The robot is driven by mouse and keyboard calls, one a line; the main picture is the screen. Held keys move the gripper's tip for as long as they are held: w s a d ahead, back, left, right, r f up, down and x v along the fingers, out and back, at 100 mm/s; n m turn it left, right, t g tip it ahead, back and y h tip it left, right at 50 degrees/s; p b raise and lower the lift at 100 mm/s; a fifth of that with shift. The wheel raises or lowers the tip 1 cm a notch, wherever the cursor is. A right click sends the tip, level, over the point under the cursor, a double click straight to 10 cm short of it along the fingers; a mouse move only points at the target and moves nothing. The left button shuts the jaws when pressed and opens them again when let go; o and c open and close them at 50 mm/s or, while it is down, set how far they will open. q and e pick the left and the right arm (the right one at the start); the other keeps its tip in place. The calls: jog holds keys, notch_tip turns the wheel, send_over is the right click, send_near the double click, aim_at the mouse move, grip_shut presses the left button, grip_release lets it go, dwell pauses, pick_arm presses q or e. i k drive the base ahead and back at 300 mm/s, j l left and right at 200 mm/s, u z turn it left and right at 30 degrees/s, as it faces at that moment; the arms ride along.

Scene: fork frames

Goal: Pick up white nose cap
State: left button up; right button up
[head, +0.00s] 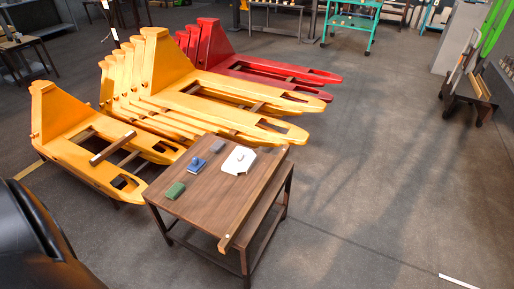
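A small brown table (207,200) stands in front of me. On its top, toward the far right side, lies a flat white piece (232,165) with angled corners and a small, paler detail on it. It is the only clearly white item on the table, but it is too small to tell whether it is the nose cap. Neither of my grippers is in view, and nothing touches the white piece.
A blue piece (196,166), a grey block (217,146) and a green block (175,190) share the tabletop. Yellow fork frames (165,85) stand close behind and left of the table, with red ones (265,68) farther back. Open floor (380,170) lies to the right.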

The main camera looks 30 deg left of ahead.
aim_at(242, 160)
jog(key=i+l+u, duration=0.1)
jog(key=i+u, duration=0.2)
jog(key=i, duration=0.15)
jog(key=i+l+u, duration=0.15)
jog(key=i+u, duration=0.15)
jog(key=i, duration=0.2)
jog(key=i+l+u, duration=0.3)
jog(key=i, duration=0.15)
